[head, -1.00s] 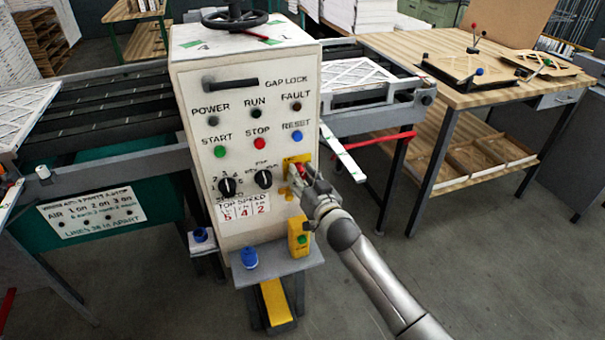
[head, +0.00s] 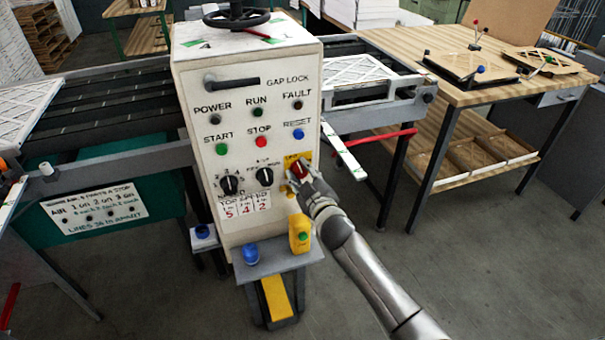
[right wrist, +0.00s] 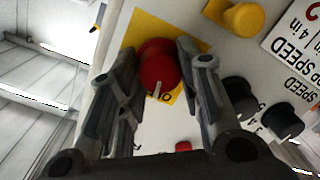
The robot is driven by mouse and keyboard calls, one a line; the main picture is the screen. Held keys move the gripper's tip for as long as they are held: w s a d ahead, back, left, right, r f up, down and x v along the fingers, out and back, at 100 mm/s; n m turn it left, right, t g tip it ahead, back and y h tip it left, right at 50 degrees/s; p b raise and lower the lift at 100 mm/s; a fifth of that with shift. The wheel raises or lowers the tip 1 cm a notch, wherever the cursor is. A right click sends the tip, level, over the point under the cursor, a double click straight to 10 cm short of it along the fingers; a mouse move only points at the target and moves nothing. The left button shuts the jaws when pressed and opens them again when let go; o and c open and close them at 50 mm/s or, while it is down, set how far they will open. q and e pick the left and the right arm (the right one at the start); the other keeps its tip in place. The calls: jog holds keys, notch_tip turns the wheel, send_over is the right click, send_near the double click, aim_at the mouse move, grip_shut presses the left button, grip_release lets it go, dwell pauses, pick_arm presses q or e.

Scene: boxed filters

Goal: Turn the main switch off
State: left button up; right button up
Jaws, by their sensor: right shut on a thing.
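The main switch (head: 299,168) is a red rotary knob on a yellow plate at the right side of the white control panel (head: 250,204). In the right wrist view the red knob (right wrist: 158,66) sits between the two fingers, with a pale pointer mark at its lower edge and part of a label beside it on the yellow plate. My right gripper (head: 303,176) is shut on the knob, and its fingers (right wrist: 157,62) flank it on both sides. The fingers hide part of the knob in the head view. My left gripper is not in view.
Black selector knobs (head: 264,177) sit left of the switch. A yellow box with a green button (head: 300,233) and a blue knob (head: 250,255) stand on the shelf below. A wooden workbench (head: 455,97) stands at the right, with open floor in front.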

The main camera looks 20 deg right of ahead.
jog(key=shift+n, duration=0.5)
dwell(0.3)
jog(key=o, duration=1)
jog(key=shift+o, duration=0.2)
jog(key=shift+s, duration=0.15)
jog(key=s+r, duration=0.1)
jog(key=s, duration=1)
jog(key=shift+s+d, duration=0.15)
jog(key=shift+s, duration=0.2)
